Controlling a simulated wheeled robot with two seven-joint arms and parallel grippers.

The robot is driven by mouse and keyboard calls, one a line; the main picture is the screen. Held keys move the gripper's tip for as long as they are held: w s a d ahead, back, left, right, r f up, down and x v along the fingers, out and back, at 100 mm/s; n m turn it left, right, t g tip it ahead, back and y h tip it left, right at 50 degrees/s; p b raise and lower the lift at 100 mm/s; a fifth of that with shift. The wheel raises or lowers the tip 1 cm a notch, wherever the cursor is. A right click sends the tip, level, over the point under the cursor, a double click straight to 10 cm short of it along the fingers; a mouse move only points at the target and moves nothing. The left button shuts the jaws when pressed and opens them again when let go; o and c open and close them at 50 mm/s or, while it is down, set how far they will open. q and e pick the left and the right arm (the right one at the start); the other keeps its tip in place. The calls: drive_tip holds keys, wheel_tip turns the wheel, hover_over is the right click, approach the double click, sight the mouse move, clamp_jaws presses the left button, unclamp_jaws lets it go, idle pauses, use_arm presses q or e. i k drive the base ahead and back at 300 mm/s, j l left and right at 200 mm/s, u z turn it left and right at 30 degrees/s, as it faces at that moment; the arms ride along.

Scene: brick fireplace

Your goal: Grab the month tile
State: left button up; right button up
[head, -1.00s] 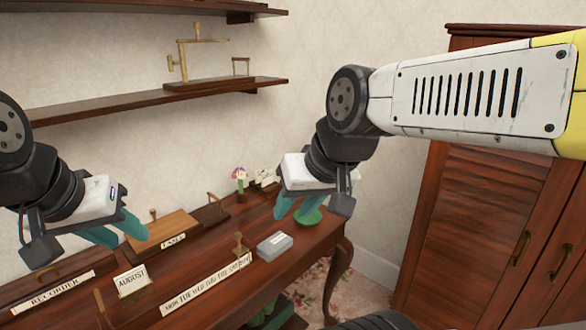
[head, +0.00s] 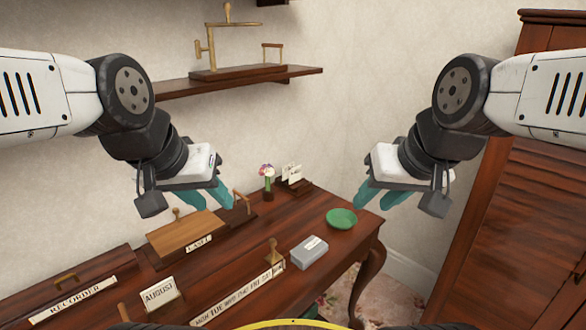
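The month tile (head: 159,294), a small white card reading AUGUST, stands upright on the dark wooden desk (head: 240,258) near its front left. My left gripper (head: 222,198) is above and to the right of it in the picture, well apart, with teal fingers spread and nothing between them. My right gripper (head: 374,198) hangs further right, beside the green dish in the picture, also open and empty. Neither gripper touches the tile.
A RECORDER label (head: 74,300) is left of the tile; a weekday strip (head: 238,296) is right. A wooden box (head: 187,234), grey box (head: 309,253), green dish (head: 341,218) and small flower (head: 266,178) share the desk. A shelf (head: 240,80) is above; a wardrobe (head: 515,220) stands right.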

sight(165, 291)
drive_tip(key=u, duration=1.4)
drive_tip(key=k+j, duration=0.2)
drive_tip(key=j, duration=0.2)
drive_tip(key=k+j, duration=0.2)
drive_tip(key=j, duration=0.2)
